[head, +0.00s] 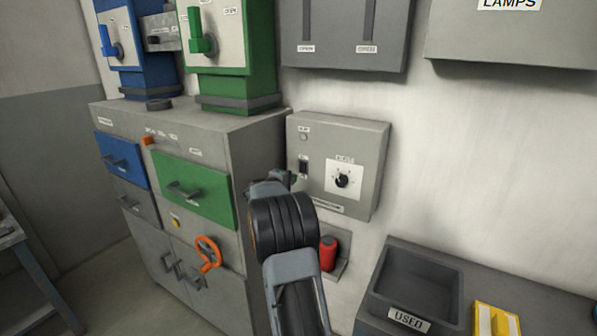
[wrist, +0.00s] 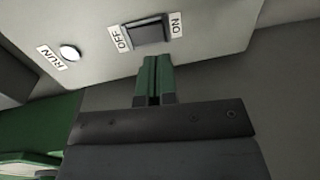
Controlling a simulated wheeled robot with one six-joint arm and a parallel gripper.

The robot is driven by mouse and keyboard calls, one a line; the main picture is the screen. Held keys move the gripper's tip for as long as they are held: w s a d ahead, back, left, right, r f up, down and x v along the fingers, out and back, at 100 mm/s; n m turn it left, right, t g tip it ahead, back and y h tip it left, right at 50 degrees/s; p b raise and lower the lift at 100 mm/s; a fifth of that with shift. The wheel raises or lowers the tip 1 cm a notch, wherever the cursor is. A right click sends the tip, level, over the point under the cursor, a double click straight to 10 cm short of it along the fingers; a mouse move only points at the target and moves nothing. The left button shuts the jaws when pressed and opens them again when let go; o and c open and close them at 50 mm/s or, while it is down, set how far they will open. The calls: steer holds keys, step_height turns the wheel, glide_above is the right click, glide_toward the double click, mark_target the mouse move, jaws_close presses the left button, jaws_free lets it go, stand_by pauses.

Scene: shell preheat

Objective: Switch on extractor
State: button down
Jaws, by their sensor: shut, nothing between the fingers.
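The extractor box (head: 315,150) is a grey wall panel with a dark rocker switch (head: 303,169) on its left side, a small lamp (head: 303,136) above it and a dial (head: 342,181) to its right. In the wrist view the rocker switch (wrist: 148,34) sits between the labels OFF and ON, and the RUN lamp (wrist: 69,52) looks pale. My gripper (wrist: 153,62) is shut and empty, its green fingertips just below the switch in that view. I cannot tell whether they touch it. In the head view my wrist (head: 280,215) hides the fingertips and the panel's lower left corner.
A grey cabinet (head: 245,150) with blue and green drawers stands left of the panel, with an orange handwheel (head: 208,253) on its front. A red cylinder (head: 328,253) sits on a bracket below. A USED bin (head: 450,290) is at lower right.

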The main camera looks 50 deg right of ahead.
mark_target(302, 172)
steer(key=shift+p+x, duration=0.95)
steer(key=shift+x, duration=1.7)
